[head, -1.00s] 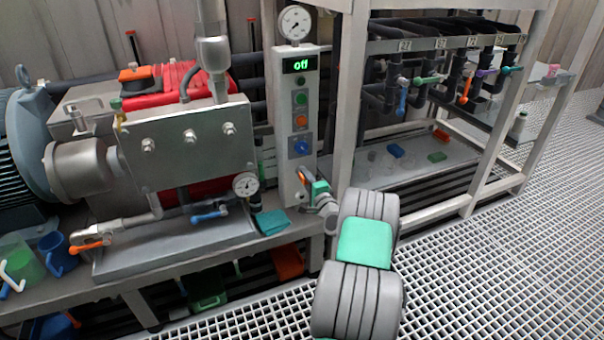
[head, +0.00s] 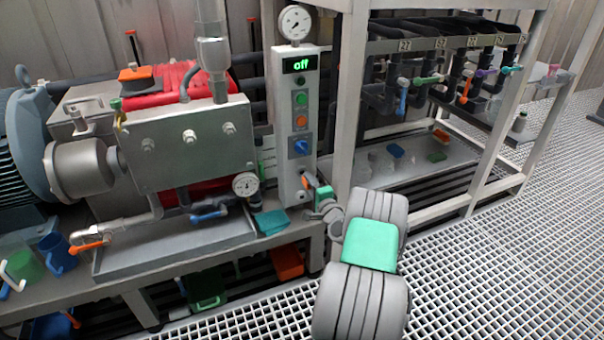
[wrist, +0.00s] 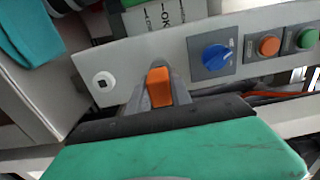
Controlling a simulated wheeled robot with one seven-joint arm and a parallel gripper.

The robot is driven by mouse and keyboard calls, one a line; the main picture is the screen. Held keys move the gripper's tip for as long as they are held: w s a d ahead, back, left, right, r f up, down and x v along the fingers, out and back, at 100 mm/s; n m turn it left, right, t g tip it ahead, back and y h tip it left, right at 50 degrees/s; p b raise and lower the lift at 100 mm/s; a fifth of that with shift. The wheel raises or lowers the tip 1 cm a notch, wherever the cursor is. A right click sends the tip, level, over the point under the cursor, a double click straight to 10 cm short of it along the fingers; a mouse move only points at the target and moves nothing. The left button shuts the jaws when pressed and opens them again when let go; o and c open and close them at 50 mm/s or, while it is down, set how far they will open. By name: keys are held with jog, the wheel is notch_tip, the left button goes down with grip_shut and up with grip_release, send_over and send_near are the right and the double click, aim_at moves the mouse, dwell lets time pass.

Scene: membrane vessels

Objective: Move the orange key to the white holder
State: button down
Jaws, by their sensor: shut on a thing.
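The orange key (wrist: 159,86) is between the fingertips of my gripper (wrist: 160,97) in the wrist view, and the gripper is shut on it. The fingers hide its lower part. In the head view, the key (head: 306,182) and my gripper (head: 309,188) are in front of the lower part of the grey control panel (head: 296,130). A gap between key and panel is hard to judge.
The panel carries a blue knob (wrist: 216,57), an orange button (wrist: 268,45) and a green button (wrist: 306,38). Its display (head: 299,64) reads off. A teal cloth (head: 272,222) lies on the bench left of my gripper. A frame post (head: 347,100) stands close on the right.

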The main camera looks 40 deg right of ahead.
jog(key=shift+v, duration=1.6)
jog(key=m+b, duration=0.3)
jog(key=m, duration=1.5)
send_near(302, 197)
jog(key=shift+s, duration=0.15)
jog(key=shift+b+x, duration=0.65)
jog(key=shift+x, duration=2.25)
jog(key=shift+w+d+b, duration=0.1)
jog(key=shift+w+b, duration=0.2)
jog(key=shift+w, duration=0.2)
